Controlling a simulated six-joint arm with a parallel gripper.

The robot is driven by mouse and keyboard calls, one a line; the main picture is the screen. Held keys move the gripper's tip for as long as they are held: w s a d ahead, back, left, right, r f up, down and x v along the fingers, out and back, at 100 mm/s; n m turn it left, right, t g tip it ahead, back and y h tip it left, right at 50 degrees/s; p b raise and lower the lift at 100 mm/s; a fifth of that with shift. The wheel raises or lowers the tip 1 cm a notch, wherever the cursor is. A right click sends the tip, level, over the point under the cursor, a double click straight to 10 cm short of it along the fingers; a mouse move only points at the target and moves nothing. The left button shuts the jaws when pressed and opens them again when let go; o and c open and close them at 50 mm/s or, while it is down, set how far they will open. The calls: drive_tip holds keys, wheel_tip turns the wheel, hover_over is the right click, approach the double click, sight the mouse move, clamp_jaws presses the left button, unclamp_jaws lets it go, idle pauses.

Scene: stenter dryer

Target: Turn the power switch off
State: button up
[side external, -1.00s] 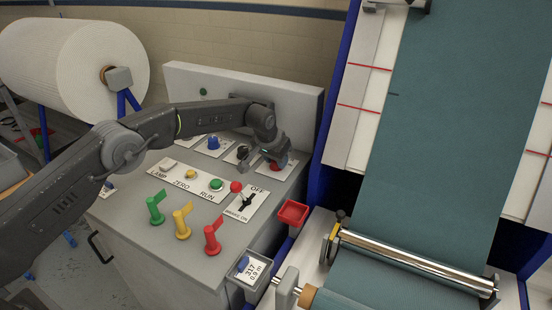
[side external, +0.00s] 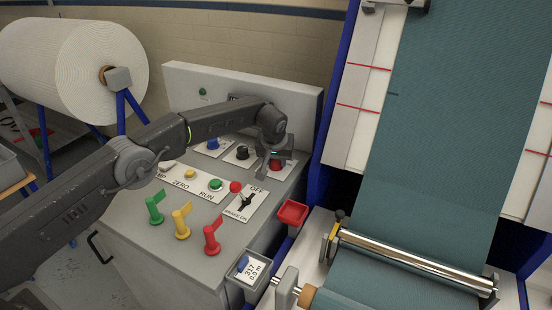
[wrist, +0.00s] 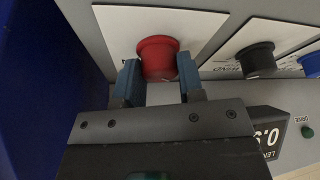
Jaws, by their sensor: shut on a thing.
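A red knob (wrist: 158,58) stands on a white plate at the end of a row of knobs. The wrist view shows no readable label for it, so I cannot tell from lettering that it is the power switch. In the side view the red knob (side external: 278,166) is partly hidden behind my gripper (side external: 267,170). In the wrist view my gripper (wrist: 159,76) has its two blue-grey fingers on either side of the red knob, shut on it. The knob's pointer mark is not visible.
A black knob (wrist: 257,61) and a blue knob (wrist: 312,64) stand beside it. A blue machine frame (wrist: 40,90) stands close by.

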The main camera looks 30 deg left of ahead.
drive_tip(key=o, duration=0.9)
drive_tip(key=v, duration=1.4)
